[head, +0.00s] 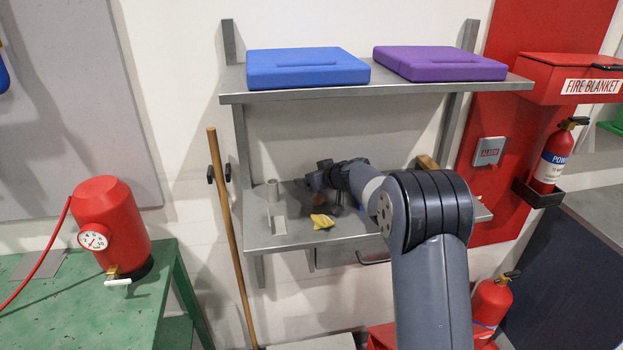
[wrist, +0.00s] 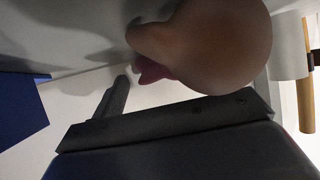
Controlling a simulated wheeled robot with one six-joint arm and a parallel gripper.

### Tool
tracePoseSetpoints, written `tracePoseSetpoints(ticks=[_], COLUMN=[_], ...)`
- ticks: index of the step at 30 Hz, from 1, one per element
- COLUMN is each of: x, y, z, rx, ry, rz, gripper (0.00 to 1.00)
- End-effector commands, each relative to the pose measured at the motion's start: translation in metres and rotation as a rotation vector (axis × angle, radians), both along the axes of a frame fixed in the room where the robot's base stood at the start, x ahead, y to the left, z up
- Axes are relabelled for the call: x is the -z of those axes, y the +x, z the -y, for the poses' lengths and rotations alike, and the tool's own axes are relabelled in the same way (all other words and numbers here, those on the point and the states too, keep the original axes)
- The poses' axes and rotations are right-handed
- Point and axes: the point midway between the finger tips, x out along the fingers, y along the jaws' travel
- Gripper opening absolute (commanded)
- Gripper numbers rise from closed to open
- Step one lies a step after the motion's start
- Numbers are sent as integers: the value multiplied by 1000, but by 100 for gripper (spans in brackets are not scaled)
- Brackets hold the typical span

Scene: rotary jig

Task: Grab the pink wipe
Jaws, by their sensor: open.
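A small patch of pink material (wrist: 153,72), probably the pink wipe, shows in the wrist view, partly covered by a large rounded brown thing (wrist: 215,45) close to the camera. I cannot tell its full shape or whether it touches anything. In the head view I make out no pink wipe; my arm covers part of the lower shelf. My gripper (head: 335,190) is over the lower shelf, open, with nothing seen held. A dark finger-like part (wrist: 113,100) shows in the wrist view, apart from the pink patch.
The lower grey shelf (head: 300,243) holds a yellow cloth (head: 322,221) and a grey upright cylinder (head: 273,191). The upper shelf (head: 400,88) above my gripper carries a blue case (head: 306,68) and a purple case (head: 438,64). A wooden pole (head: 231,235) leans left of the shelves.

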Motion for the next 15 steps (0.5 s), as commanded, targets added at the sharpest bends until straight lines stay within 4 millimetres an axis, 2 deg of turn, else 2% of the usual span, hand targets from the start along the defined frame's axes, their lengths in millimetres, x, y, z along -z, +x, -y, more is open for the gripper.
tracePoseSetpoints(ticks=[3, 15], x=[0, 0], y=[0, 0], z=[0, 0], rx=[0, 0], ry=[0, 0], rz=[0, 0], gripper=[74, 41])
